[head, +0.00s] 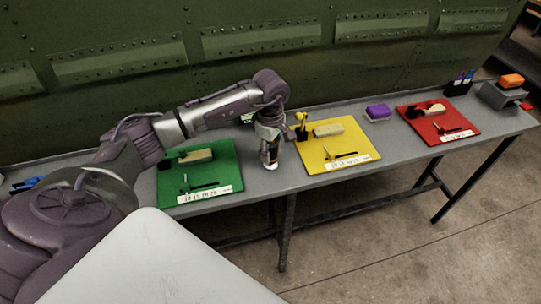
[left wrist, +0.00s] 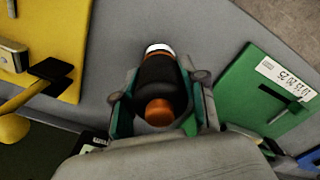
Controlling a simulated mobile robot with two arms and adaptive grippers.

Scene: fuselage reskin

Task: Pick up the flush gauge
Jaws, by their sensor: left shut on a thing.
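My left gripper (head: 269,158) points down over the grey bench (head: 275,185), between the green and yellow boards. It is shut on a dark, rounded tool with orange bands and a white end, which appears to be the flush gauge (left wrist: 158,88). In the left wrist view, the fingers (left wrist: 160,102) flank the tool on both sides. In the head view its white lower end (head: 271,167) shows below the fingers, at or close above the bench top; I cannot tell if it touches. My right gripper is not in view.
The green board (head: 225,165) is left of the gripper, the yellow board (head: 352,148) right. The riveted green fuselage wall (head: 230,70) stands behind the bench.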

